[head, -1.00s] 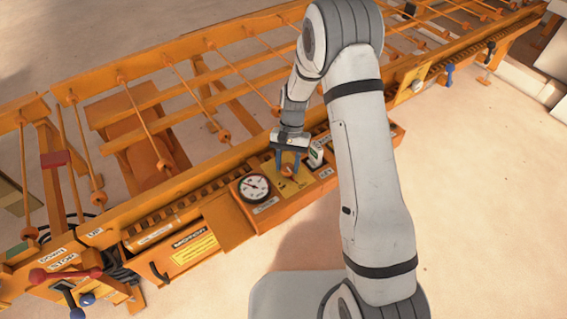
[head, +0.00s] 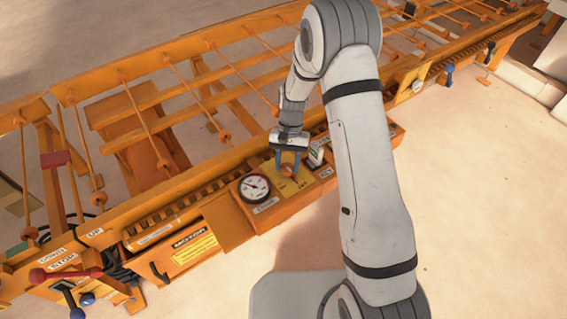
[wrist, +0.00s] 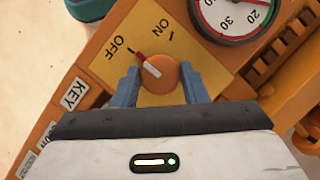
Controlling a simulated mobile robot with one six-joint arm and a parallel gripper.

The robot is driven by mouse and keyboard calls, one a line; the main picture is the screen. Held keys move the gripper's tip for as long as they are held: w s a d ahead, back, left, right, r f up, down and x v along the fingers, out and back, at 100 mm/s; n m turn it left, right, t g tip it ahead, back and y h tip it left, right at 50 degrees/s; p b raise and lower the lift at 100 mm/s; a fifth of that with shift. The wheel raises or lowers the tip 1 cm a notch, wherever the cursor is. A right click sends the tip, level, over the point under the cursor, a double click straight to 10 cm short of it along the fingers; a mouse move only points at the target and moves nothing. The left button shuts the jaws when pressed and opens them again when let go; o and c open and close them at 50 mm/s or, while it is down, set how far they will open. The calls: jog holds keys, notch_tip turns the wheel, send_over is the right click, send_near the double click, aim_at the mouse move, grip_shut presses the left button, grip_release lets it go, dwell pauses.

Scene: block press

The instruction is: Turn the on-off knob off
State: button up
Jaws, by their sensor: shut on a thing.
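The on-off knob (wrist: 158,80) is a round orange dial with a red and white pointer mark. It sits on a yellow plate (wrist: 112,62) marked ON and OFF. In the wrist view its pointer lies toward the OFF mark. My gripper (wrist: 160,88) is shut on the knob, one blue finger on each side. In the head view my gripper (head: 288,166) comes down from above onto the yellow plate, and its fingers partly hide the knob (head: 289,171).
A round gauge (head: 253,188) sits left of the knob on the orange control box. Orange conveyor rails (head: 150,220) run behind. A red lever (head: 62,274) and a blue handle (head: 449,70) stand further off. Bare floor (head: 480,220) lies to the right.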

jog(key=shift+s+f, duration=0.15)
jog(key=shift+s, duration=0.1)
jog(key=o, duration=1)
jog(key=shift+w, duration=0.15)
jog(key=shift+c, duration=0.2)
jog(key=shift+w+r, duration=0.1)
jog(key=shift+r, duration=0.1)
jog(key=v, duration=0.7)
jog(key=shift+r, duration=0.25)
jog(key=shift+w, duration=0.1)
